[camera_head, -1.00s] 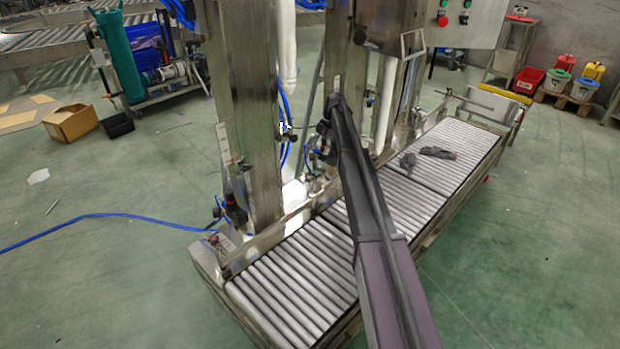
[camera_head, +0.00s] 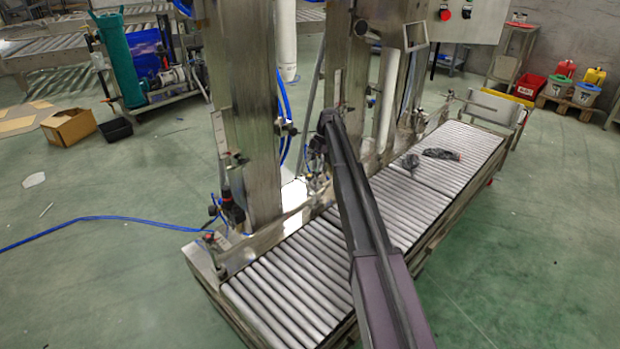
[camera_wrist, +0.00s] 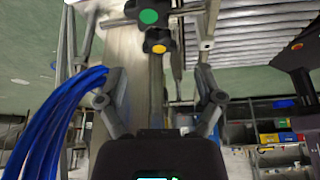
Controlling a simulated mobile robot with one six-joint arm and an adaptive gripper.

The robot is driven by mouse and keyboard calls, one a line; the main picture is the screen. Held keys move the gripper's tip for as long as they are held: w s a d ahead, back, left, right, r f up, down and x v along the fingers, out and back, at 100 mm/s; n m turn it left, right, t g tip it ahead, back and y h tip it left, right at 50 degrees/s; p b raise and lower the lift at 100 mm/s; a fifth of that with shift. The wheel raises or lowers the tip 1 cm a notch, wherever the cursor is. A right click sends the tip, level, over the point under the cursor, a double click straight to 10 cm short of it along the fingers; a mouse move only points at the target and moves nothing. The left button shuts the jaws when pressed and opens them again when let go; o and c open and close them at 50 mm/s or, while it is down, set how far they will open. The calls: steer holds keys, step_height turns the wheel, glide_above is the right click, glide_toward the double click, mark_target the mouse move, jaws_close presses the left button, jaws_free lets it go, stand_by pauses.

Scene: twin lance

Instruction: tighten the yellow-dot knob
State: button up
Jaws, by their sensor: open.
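The yellow-dot knob (camera_wrist: 158,41) is a dark, lobed knob with a yellow centre, at upper middle in the wrist view. It sits on a metal upright just below a larger dark knob with a green dot (camera_wrist: 148,16). My gripper (camera_wrist: 157,82) is open, with one finger on each side of the upright. The yellow-dot knob lies beyond the fingertips in the picture, roughly midway between them, and nothing is held. In the head view my arm reaches to the metal frame, and I cannot make out the gripper or the knob there.
Blue hoses (camera_wrist: 55,120) run close beside the left finger. The roller conveyor (camera_head: 290,265) passes beside the metal posts (camera_head: 243,110) in the head view. Dark items (camera_head: 441,154) lie on the rollers. The green floor in front of the conveyor is clear.

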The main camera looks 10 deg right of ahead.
mark_target(310, 175)
steer(key=shift+b+x, duration=1.55)
steer(key=shift+x, duration=0.45)
